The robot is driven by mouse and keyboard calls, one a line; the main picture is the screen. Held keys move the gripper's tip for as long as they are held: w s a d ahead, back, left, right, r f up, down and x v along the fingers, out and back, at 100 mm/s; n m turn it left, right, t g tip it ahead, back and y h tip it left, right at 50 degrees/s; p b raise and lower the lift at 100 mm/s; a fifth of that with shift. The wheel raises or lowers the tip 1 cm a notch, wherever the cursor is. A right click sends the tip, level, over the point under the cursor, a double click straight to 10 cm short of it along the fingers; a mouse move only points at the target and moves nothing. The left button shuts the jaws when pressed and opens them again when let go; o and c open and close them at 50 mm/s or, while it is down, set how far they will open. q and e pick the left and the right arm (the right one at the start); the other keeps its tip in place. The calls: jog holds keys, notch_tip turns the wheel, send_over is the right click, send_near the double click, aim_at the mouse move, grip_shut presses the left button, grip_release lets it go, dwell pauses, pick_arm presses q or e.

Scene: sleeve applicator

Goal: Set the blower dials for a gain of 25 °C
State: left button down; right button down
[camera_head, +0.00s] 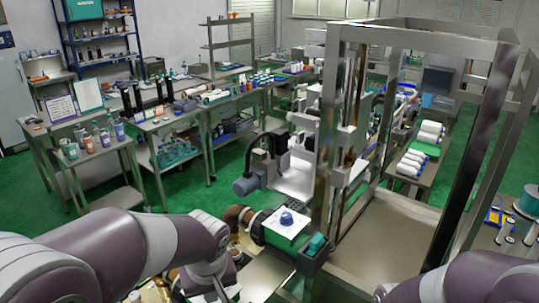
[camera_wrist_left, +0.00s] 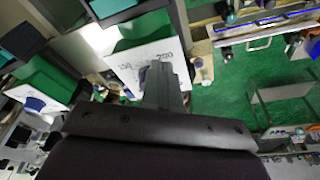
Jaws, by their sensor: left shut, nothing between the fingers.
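A blue blower dial (camera_head: 287,220) stands on a white plate (camera_head: 272,232) on top of the blower, beside the metal frame. In the left wrist view a white panel (camera_wrist_left: 126,68) bears printed numbers, some resembling 150 and 200. My left gripper (camera_wrist_left: 160,70) is shut and empty, with its fingers in front of this panel; they hide part of it, and I cannot tell whether they touch a dial. A second white panel with a blue knob (camera_wrist_left: 34,104) is at the left. In the head view my left gripper (camera_head: 222,289) is at the bottom edge. My right gripper is out of view.
A tall metal frame (camera_head: 330,130) stands right of the blower. A dark box with a teal top (camera_head: 316,246) is close by the white plate. White rolls (camera_head: 412,160) lie on a bench at right. Green floor (camera_head: 180,200) is open at left.

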pick_arm(q)
jog(key=shift+a, duration=0.35)
dwell(0.3)
jog(key=shift+s, duration=0.15)
jog(key=shift+s, duration=0.1)
jog(key=shift+s+r, duration=0.1)
jog(key=shift+s, duration=0.05)
jog(key=p+v, duration=0.2)
jog(key=v, duration=0.1)
jog(key=w+p+v, duration=0.1)
jog(key=p+v, duration=0.1)
jog(key=shift+a+r, duration=0.2)
jog(key=shift+r, duration=0.3)
